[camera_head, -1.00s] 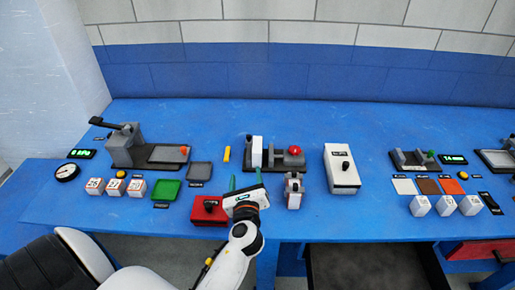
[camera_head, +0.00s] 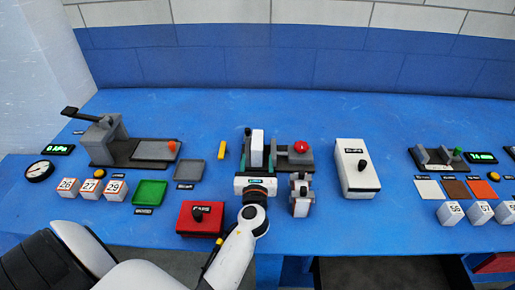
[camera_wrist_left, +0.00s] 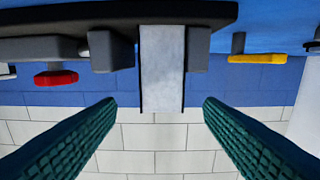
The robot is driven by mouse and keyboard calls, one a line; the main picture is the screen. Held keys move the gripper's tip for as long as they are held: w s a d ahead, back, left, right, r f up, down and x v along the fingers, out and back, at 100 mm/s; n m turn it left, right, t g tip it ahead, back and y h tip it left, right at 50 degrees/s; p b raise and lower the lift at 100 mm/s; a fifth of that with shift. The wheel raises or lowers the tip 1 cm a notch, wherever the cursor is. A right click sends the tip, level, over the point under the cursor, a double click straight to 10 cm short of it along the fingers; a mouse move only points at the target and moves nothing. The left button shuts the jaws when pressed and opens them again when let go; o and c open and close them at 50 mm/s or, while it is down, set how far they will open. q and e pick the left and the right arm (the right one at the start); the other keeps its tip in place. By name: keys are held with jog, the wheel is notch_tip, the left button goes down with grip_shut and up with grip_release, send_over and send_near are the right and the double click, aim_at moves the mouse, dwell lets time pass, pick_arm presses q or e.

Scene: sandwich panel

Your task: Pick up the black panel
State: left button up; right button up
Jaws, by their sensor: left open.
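A thin upright panel (camera_head: 257,142) stands in a dark grey fixture (camera_head: 280,158) in the head view. Its front looks pale and its sides dark. In the left wrist view this panel (camera_wrist_left: 162,65) is a pale strip with thin dark edges, between two grey blocks. No wholly black panel is clear to me. My left gripper (camera_head: 258,140) is open in front of the fixture, with green fingers towards the panel. In the wrist view the open fingers (camera_wrist_left: 158,102) are either side of the panel's line, with nothing gripped. My right gripper is out of view.
A red button (camera_head: 301,147) is on the fixture's right. A yellow piece (camera_head: 222,150) lies left of it. A red box (camera_head: 200,217), a small white device (camera_head: 301,190) and a white box (camera_head: 356,168) stand nearby. The table behind the fixture is clear.

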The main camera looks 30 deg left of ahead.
aim_at(257, 152)
pick_arm(q)
jog(key=x, duration=0.4)
jog(key=shift+r, duration=0.1)
jog(key=x, duration=0.5)
jog(key=shift+w+a+r, duration=0.1)
jog(key=shift+r, duration=0.1)
jog(key=shift+c, duration=0.2)
jog(key=c, duration=1.1)
jog(key=shift+o, duration=0.2)
jog(key=shift+r+p, duration=0.1)
jog(key=shift+p, duration=0.2)
